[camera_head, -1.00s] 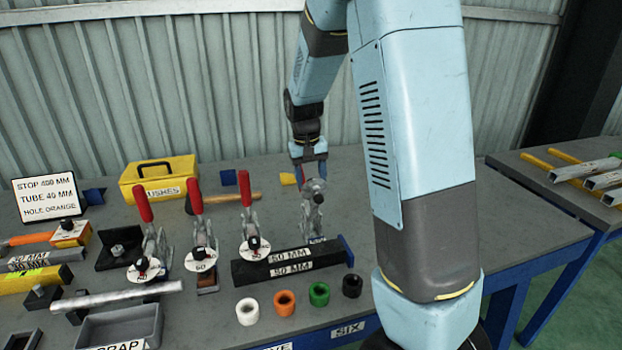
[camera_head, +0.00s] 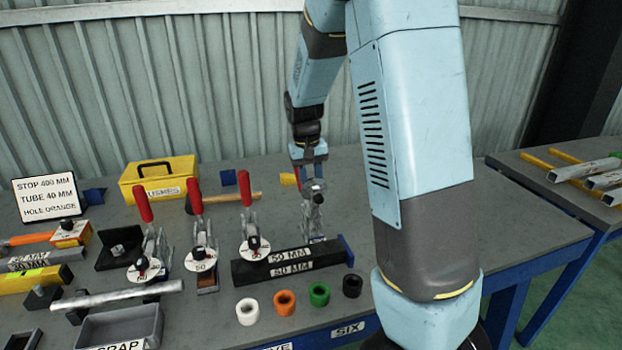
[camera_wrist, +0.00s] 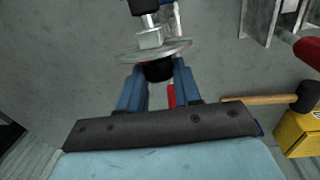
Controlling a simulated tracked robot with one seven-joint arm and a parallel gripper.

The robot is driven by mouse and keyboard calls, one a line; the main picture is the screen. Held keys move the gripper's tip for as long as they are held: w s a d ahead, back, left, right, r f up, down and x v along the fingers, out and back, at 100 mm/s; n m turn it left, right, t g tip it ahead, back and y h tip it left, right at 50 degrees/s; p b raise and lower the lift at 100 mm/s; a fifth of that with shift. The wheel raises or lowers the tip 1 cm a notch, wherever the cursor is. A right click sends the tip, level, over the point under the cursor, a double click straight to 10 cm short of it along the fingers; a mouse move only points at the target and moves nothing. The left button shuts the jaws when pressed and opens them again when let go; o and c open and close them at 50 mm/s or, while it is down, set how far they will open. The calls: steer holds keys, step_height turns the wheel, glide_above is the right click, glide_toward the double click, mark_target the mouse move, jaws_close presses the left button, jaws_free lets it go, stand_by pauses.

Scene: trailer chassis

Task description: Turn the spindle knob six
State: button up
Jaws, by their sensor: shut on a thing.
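In the wrist view a black knob (camera_wrist: 158,71) sits between the blue fingers of my gripper (camera_wrist: 159,76), which is shut on it. A round metal disc (camera_wrist: 155,50) and a metal spindle are just beyond the knob. In the head view my gripper (camera_head: 310,178) reaches down to the rightmost toggle clamp (camera_head: 314,222), at the right end of the clamp row. The knob is too small there to make out its angle. A "SIX" label (camera_head: 348,330) is on the table's front edge.
Three red-handled clamps with white dials stand to the left, the closest being this clamp (camera_head: 250,228). A black bar (camera_head: 245,274) lies in front. White, orange (camera_head: 285,303), green and black rings stand nearer. A hammer (camera_head: 235,197) and yellow box (camera_head: 160,180) are behind.

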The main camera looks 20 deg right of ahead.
steer(key=shift+a, duration=0.1)
steer(key=shift+a+f+m+h, duration=0.1)
steer(key=shift+a+m+h, duration=0.1)
steer(key=shift+h, duration=0.9)
steer(key=shift+a+f+m+h, duration=0.1)
steer(key=shift+m+h, duration=0.1)
steer(key=shift+h, duration=0.9)
steer(key=shift+r, duration=0.1)
steer(key=o, duration=1)
steer(key=shift+o, duration=0.2)
steer(key=shift+r, duration=0.1)
steer(key=v, duration=1.3)
steer(key=shift+w+a+r, duration=0.2)
steer(key=shift+w+a, duration=0.05)
steer(key=shift+w, duration=0.05)
